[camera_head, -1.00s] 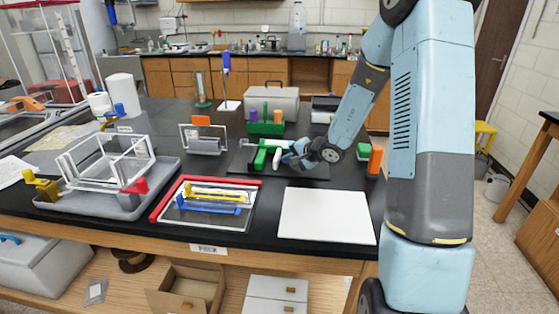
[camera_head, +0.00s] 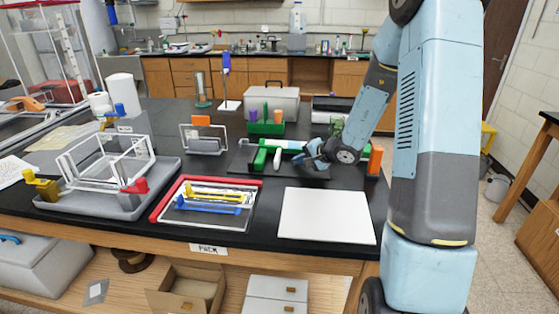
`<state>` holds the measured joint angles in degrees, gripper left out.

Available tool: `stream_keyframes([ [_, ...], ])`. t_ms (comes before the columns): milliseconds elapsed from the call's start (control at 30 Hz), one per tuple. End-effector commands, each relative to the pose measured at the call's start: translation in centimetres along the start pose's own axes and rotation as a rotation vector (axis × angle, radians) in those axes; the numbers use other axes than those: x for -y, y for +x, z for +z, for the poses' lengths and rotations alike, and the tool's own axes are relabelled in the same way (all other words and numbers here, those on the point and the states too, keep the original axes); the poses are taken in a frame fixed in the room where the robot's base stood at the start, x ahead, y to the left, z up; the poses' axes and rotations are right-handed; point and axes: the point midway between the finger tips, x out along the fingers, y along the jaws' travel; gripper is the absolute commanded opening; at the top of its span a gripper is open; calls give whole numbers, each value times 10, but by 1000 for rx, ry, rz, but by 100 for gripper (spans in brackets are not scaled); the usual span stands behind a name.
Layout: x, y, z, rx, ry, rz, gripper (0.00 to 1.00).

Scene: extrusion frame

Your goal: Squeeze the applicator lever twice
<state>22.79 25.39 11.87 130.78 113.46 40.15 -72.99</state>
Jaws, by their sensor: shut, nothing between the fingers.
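The applicator (camera_head: 261,158) lies on a dark mat at the back middle of the bench. It has a green body, a pale barrel reaching right, and a white lever (camera_head: 278,160) below the barrel. My gripper (camera_head: 308,155) is just right of the lever, near the right end of the barrel.
A green rack (camera_head: 266,128) with coloured cylinders stands behind the applicator, and an orange block (camera_head: 375,160) stands right of my gripper. A white board (camera_head: 327,215), a red-edged tray (camera_head: 208,228) and a grey tray (camera_head: 110,208) are in front. Black bench shows between them.

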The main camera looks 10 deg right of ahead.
Motion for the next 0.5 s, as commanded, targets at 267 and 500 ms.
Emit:
stream_keyframes([
  [267, -11, -15, -11, -2, 1, 0, 0],
  [500, -12, -17, -13, -1, 0, 0, 0],
])
